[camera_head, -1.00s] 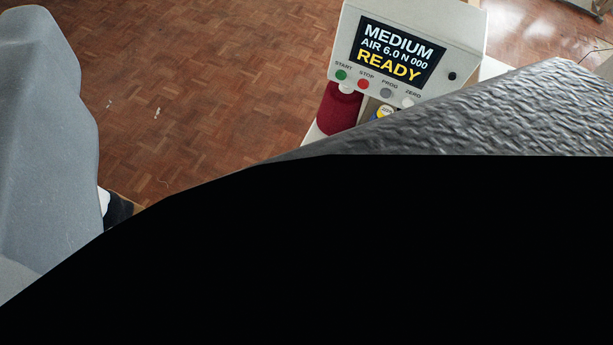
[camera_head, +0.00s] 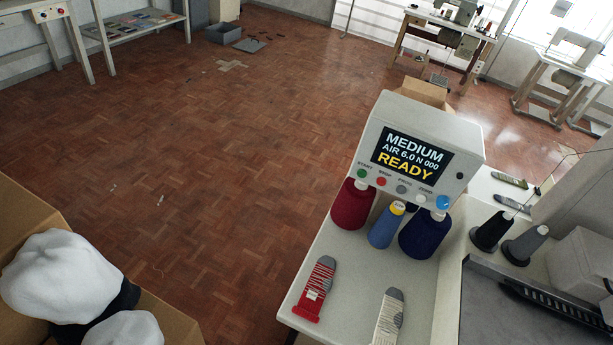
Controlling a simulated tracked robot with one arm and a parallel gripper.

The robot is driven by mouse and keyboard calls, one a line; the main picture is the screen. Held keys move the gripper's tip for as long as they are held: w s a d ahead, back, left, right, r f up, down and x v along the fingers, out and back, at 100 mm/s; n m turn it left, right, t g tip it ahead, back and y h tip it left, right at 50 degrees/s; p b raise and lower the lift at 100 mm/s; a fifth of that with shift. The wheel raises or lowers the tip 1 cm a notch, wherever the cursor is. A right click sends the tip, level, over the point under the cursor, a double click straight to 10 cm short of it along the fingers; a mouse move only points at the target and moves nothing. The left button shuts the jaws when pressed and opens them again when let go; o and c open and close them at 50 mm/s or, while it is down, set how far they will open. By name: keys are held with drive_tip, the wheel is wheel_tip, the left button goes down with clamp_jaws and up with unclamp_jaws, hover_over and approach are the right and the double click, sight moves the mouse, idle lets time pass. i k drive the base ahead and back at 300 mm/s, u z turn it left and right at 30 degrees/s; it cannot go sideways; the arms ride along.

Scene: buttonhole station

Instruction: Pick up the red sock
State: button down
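A red sock (camera_head: 316,288) with thin pale stripes, a grey end and a small white label lies flat near the left edge of a light table (camera_head: 352,268). A second sock (camera_head: 390,318), cream with stripes and a grey end, lies to its right, cut off by the bottom of the picture. My gripper does not show in the current view, and nothing covers the red sock.
Behind the socks stand a red thread cone (camera_head: 352,205), a smaller blue cone (camera_head: 385,228) and a dark blue cone (camera_head: 424,234). A control box (camera_head: 415,125) reading "MEDIUM AIR 6.0 N 000 READY" rises above them. A cardboard box (camera_head: 30,222) holds white items at lower left.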

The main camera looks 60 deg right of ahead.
sight(320, 282)
drive_tip(key=z, duration=0.1)
drive_tip(key=k, duration=1.2)
drive_tip(key=z, duration=0.7)
